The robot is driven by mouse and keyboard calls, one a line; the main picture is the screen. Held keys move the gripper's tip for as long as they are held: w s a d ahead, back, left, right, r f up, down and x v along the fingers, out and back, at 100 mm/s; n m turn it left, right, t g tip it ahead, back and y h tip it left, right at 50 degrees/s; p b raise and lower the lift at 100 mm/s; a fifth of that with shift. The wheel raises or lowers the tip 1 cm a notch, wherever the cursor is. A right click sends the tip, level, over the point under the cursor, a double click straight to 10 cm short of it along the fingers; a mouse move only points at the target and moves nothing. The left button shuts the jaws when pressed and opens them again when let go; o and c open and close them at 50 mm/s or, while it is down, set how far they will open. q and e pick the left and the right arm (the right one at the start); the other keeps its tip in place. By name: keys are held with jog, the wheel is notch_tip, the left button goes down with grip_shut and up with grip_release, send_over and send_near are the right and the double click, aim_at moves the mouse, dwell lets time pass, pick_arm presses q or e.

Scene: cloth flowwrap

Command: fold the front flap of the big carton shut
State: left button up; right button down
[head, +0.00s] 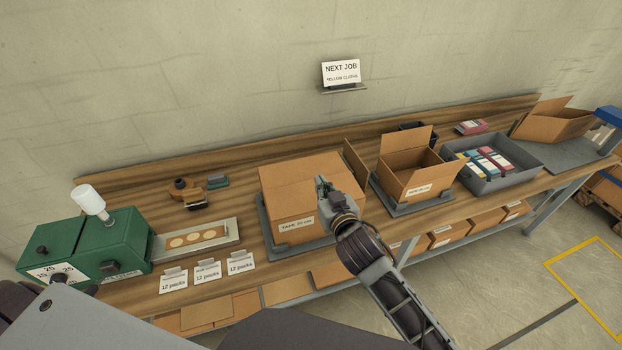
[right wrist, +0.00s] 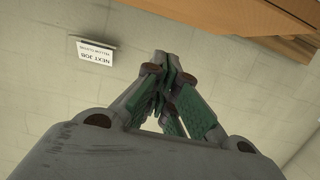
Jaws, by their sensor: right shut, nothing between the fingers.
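The big carton (head: 285,205) stands on a grey tray at the middle of the bench, with a white label on its front face. Its top looks covered by flaps lying flat. One flap (head: 354,165) stands up at its right side. My right gripper (head: 322,184) is shut and empty, over the front part of the carton's top, and hides part of it. I cannot tell whether it touches the front flap. The right wrist view shows its closed fingertips (right wrist: 168,62) against the wall. My left gripper is out of view.
A smaller open carton (head: 412,178) stands to the right, then a grey crate (head: 515,176) of coloured packs and another open carton (head: 553,120). A green machine (head: 125,240) and small cards (head: 207,271) are at left. A sign (head: 341,73) hangs on the wall.

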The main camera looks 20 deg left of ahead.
jog(key=shift+x, duration=1)
jog(key=p, duration=0.1)
send_over(311, 186)
jog(key=shift+s+d+f, duration=0.1)
jog(key=shift+s+f, duration=0.15)
jog(key=shift+f, duration=0.45)
jog(key=shift+w+f, duration=0.1)
jog(key=shift+f, duration=0.25)
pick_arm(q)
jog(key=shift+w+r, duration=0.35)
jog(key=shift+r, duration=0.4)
pick_arm(e)
jog(key=shift+f, duration=1.7)
jog(key=shift+w+a+f+b, duration=0.1)
jog(key=shift+f+b, duration=0.1)
jog(key=shift+f, duration=0.2)
jog(key=shift+w+a+f+b, duration=0.1)
jog(key=shift+f+b, duration=0.1)
jog(key=shift+f, duration=0.15)
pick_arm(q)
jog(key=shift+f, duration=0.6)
pick_arm(e)
jog(key=shift+s, duration=0.1)
jog(key=shift+f, duration=0.2)
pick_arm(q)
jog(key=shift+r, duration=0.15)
pick_arm(e)
jog(key=shift+d, duration=0.1)
